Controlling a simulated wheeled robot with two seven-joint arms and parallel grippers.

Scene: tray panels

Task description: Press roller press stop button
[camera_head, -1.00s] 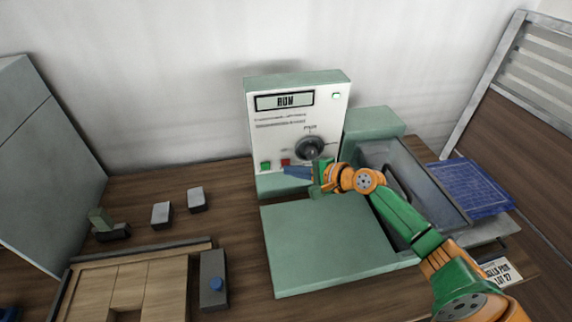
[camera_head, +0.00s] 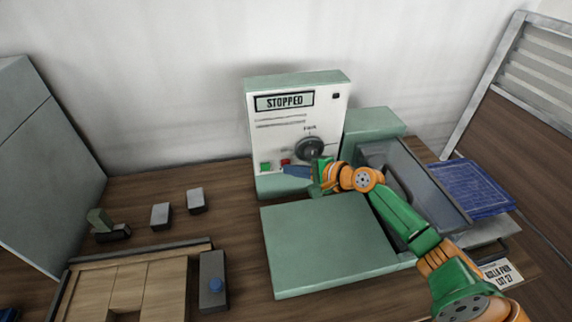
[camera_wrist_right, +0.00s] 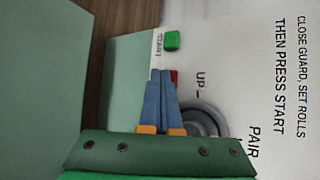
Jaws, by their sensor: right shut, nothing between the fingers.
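The roller press has a white control panel (camera_head: 282,137) whose display (camera_head: 285,101) reads STOPPED. The red stop button (camera_head: 285,162) sits low on the panel, right of the green start button (camera_head: 265,167). My right gripper (camera_head: 286,171) is shut and empty, its blue fingertips at the red button. In the right wrist view the closed fingers (camera_wrist_right: 162,74) partly cover the red button (camera_wrist_right: 174,76); I cannot tell whether they touch it. The green button (camera_wrist_right: 172,40) is clear of them. My left gripper is not in view.
A dark round knob (camera_head: 309,149) is just above my right gripper. A flat green plate (camera_head: 325,248) lies in front of the press. A grey trough (camera_head: 430,190) and a blue gridded panel (camera_head: 470,188) are at right. A wooden tray (camera_head: 140,285) is at left.

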